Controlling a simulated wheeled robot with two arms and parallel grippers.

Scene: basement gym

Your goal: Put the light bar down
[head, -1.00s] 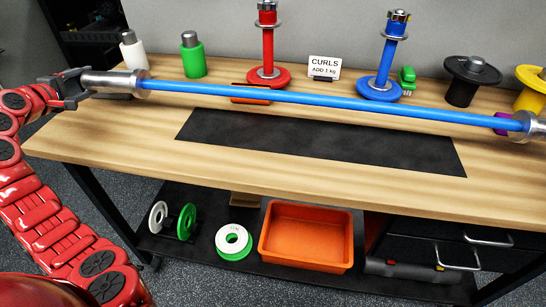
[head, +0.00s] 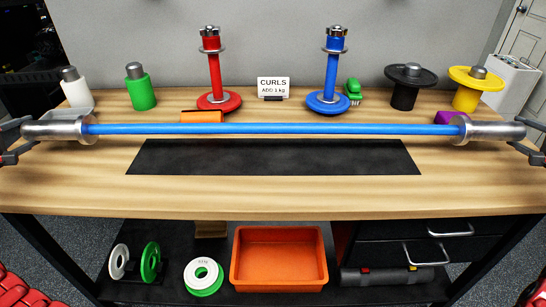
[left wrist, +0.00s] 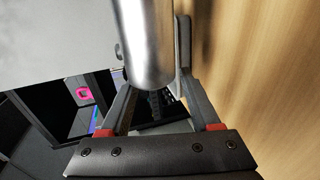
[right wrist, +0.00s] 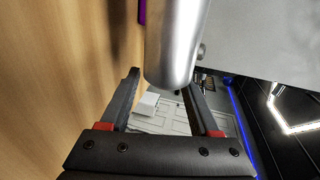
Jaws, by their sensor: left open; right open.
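The light bar is a blue shaft (head: 275,129) with silver sleeves at both ends. It lies level in the head view, crossing the bench top (head: 90,195) just behind the black mat (head: 270,158); whether it touches the wood is hard to tell. My left gripper (head: 10,141) is open at the left sleeve (head: 58,129), with its fingers either side of the sleeve in the left wrist view (left wrist: 152,45). My right gripper (head: 535,141) is open at the right sleeve (head: 495,131), its fingers likewise either side in the right wrist view (right wrist: 165,80).
Behind the bar stand a red post (head: 214,70), a blue post (head: 332,70), a CURLS sign (head: 273,84), an orange block (head: 202,116), a black plate (head: 405,92) and a yellow plate (head: 470,92). White and green cylinders stand at left. An orange tray (head: 278,285) sits below.

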